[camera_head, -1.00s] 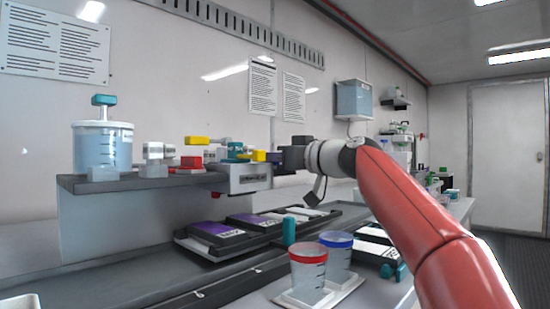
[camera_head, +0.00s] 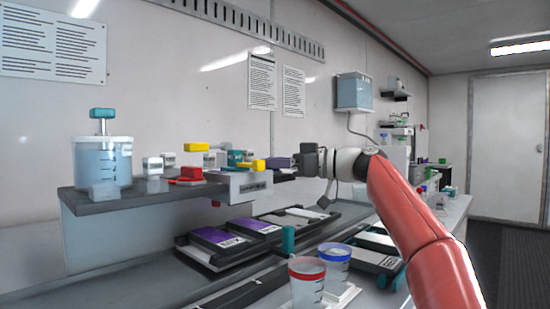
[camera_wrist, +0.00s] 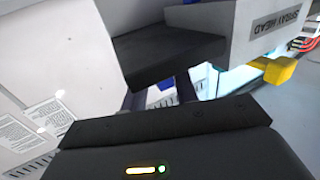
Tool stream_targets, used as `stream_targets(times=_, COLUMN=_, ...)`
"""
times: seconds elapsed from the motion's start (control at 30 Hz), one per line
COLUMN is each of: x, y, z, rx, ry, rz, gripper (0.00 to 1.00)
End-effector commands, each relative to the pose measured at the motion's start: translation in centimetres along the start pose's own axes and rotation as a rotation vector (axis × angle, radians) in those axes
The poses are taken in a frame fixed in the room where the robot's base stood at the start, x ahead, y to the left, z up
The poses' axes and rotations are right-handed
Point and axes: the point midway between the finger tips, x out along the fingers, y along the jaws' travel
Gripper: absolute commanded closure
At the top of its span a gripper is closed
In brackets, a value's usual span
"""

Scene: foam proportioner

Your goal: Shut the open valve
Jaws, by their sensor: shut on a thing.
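A valve bench (camera_head: 130,193) carries small coloured handles: red (camera_head: 187,174), yellow (camera_head: 196,147), teal (camera_head: 237,158) and a second yellow one (camera_head: 252,165) near its right end. A dark blue handle (camera_head: 278,163) sticks out beside that end. My gripper (camera_head: 300,161) is at this handle, shut on it. In the wrist view, a bit of blue (camera_wrist: 167,83) shows between the dark finger parts, mostly hidden. A grey block labelled "SPRAY HEAD" (camera_wrist: 276,27) stands close by, with a yellow handle (camera_wrist: 283,70) to its right. Which valve is open I cannot tell.
A liquid tank (camera_head: 102,160) with a teal top stands on the bench's left. Below lie dark trays with purple labels (camera_head: 222,236). Two cups, red-rimmed (camera_head: 307,285) and blue-rimmed (camera_head: 334,265), stand in front under my arm. The wall is close behind.

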Motion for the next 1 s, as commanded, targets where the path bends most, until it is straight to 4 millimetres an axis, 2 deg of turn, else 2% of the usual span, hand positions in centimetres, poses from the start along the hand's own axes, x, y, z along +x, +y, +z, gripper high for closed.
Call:
stream_targets(times=0.13, x=-0.1, y=0.2, z=0.1, rx=0.000, ry=0.001, rz=0.005, gripper=0.93)
stream_targets(times=0.17, x=-0.1, y=0.2, z=0.1, rx=0.000, ry=0.001, rz=0.005, gripper=0.68)
stream_targets(times=0.3, x=-0.1, y=0.1, z=0.1, rx=0.000, ry=0.000, rz=0.005, gripper=0.53)
stream_targets(times=0.63, x=-0.6, y=0.1, z=0.1, rx=0.000, ry=0.001, rz=0.006, gripper=0.53)
stream_targets(times=1.0, x=-6.4, y=0.2, z=0.2, rx=0.000, ry=0.002, rz=0.008, gripper=0.53)
